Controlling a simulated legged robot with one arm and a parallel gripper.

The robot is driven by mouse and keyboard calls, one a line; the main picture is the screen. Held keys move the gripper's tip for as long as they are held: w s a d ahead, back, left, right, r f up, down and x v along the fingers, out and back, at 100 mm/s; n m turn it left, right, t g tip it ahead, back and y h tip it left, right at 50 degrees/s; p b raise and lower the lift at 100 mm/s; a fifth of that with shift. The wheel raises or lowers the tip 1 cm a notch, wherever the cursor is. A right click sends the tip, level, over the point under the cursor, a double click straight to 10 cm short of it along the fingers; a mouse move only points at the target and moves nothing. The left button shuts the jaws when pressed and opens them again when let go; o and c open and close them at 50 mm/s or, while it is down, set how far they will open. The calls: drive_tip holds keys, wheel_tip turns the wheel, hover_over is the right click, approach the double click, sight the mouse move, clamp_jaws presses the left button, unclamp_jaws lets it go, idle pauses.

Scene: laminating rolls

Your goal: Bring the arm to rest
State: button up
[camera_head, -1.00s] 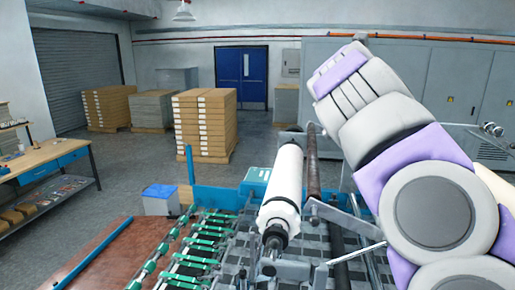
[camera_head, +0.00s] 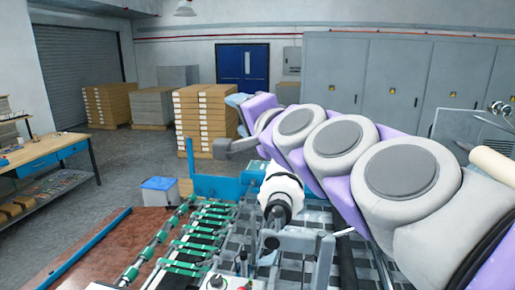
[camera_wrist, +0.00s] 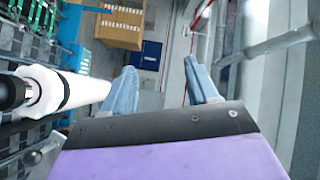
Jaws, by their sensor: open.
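My arm stretches across the right half of the head view, from the lower right toward the middle. In the wrist view my gripper (camera_wrist: 163,82) has two blue-grey fingers spread wide apart, with nothing between them. In the head view the far end of my arm is near the cardboard stack, and its fingers cannot be made out clearly. The white roll (camera_head: 281,186) sits on the machine below my arm, partly hidden by it. It also lies left of the left finger in the wrist view (camera_wrist: 78,91).
The laminating machine with green rollers (camera_head: 205,235) fills the lower middle. A workbench (camera_head: 45,152) stands at the left and a blue-lidded bin (camera_head: 159,190) on the floor. Stacked cartons (camera_head: 200,118) stand behind. Grey cabinets (camera_head: 385,75) line the back wall. Open floor lies at centre left.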

drive_tip(key=s+d+f+n+g+h+b, duration=0.1)
drive_tip(key=s+f+n+g, duration=0.2)
drive_tip(key=f, duration=0.7)
drive_tip(key=s+d+f+n+g+h+b, duration=0.1)
drive_tip(key=s+f+g+b, duration=0.15)
drive_tip(key=s+f, duration=0.6)
drive_tip(key=s+d+f+n+g+h+b, duration=0.1)
drive_tip(key=s+f+n+g, duration=0.2)
drive_tip(key=f, duration=1)
drive_tip(key=s+d+f+g+h+b, duration=0.1)
drive_tip(key=s+d+f+g+h, duration=0.1)
drive_tip(key=s+d+f+g, duration=0.2)
drive_tip(key=s+d+f+n+g+h+b, duration=0.1)
drive_tip(key=s+d+f+g, duration=0.4)
drive_tip(key=s+d+f, duration=0.5)
drive_tip(key=s+f+h+b, duration=0.1)
drive_tip(key=s+f+h, duration=0.1)
drive_tip(key=s+f, duration=0.2)
drive_tip(key=shift+s+f+h, duration=0.15)
drive_tip(key=shift+s+h, duration=0.15)
drive_tip(key=shift+s, duration=1)
drive_tip(key=shift+c, duration=0.2)
